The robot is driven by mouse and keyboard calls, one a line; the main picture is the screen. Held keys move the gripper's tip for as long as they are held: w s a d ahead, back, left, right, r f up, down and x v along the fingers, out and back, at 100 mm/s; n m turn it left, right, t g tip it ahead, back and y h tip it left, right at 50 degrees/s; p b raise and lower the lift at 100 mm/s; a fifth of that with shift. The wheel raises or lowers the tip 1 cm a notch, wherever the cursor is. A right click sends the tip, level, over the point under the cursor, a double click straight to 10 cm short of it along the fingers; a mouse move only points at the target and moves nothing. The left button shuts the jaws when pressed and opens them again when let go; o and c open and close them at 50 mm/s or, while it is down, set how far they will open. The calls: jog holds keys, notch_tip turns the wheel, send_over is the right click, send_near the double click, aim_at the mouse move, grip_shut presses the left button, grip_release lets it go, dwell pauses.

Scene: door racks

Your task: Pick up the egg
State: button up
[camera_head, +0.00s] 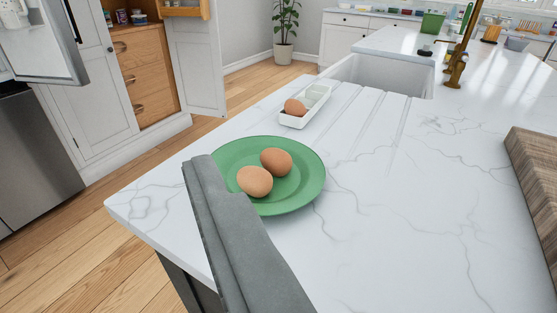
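Two brown eggs lie on a green plate (305,190) on the white marble counter. The nearer egg (254,182) is lighter, and the farther egg (277,161) is close behind it to the right. A third brown egg (295,106) sits at the near end of a white tray (318,105) behind the plate. My gripper (202,168) is a long grey shape reaching up from the bottom edge. Its tip is over the plate's left edge, left of the nearer egg, and hides part of the plate. Whether its fingers are apart is unclear. I see no egg held in it.
A wooden board (535,180) lies at the right edge. A sink (385,75) with a brass tap (455,65) is at the back. The counter (400,220) right of the plate is clear. The counter's left edge is near the plate.

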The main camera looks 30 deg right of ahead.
jog(key=w+d+r+m+g+h, duration=0.1)
jog(key=w+d+m+g, duration=0.25)
jog(key=w, duration=0.35)
jog(key=w+d+r+m+g, duration=0.1)
jog(key=w+d+m+g, duration=0.1)
jog(key=w+d+g, duration=0.3)
jog(key=m+g+y, duration=0.1)
jog(key=m+g, duration=0.5)
jog(key=g, duration=0.3)
send_over(277, 151)
jog(key=f, duration=1.2)
jog(key=shift+a+f, duration=0.2)
jog(key=shift+f, duration=0.2)
jog(key=shift+d+f, duration=0.15)
jog(key=shift+f, duration=2.45)
jog(key=shift+c, duration=0.3)
jog(key=c, duration=0.6)
